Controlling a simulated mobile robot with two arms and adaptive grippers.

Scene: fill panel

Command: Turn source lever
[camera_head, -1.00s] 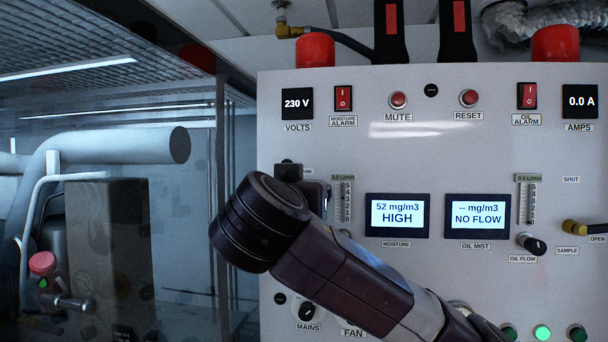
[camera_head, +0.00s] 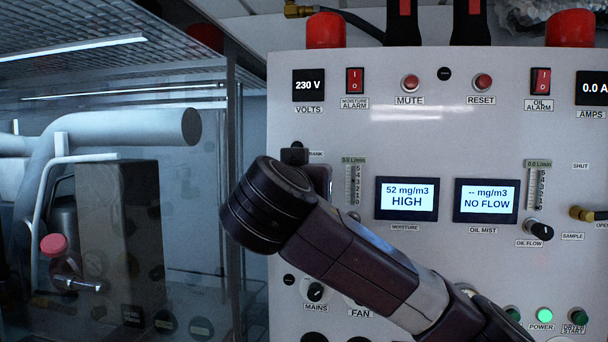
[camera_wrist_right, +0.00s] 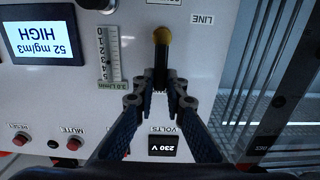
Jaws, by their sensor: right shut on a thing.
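The source lever (camera_wrist_right: 161,57) shows in the right wrist view, with a brass-yellow end and a black handle. It sits on the panel between the flow scale and the LINE label, and that view is upside down. My right gripper (camera_wrist_right: 160,88) is shut on the end of the black handle, one finger on each side. In the head view my right arm comes in from the lower right. Its dark wrist covers the lever and most of the gripper, just below the BANK label (camera_head: 316,154). My left gripper is in neither view.
The grey control panel (camera_head: 440,140) carries a MOISTURE display (camera_head: 407,199) reading HIGH and an OIL MIST display (camera_head: 486,201) reading NO FLOW. A SAMPLE valve is at the right edge. Left of the panel are pipes (camera_head: 130,130) and a dark cabinet (camera_head: 130,220) behind clear sheeting.

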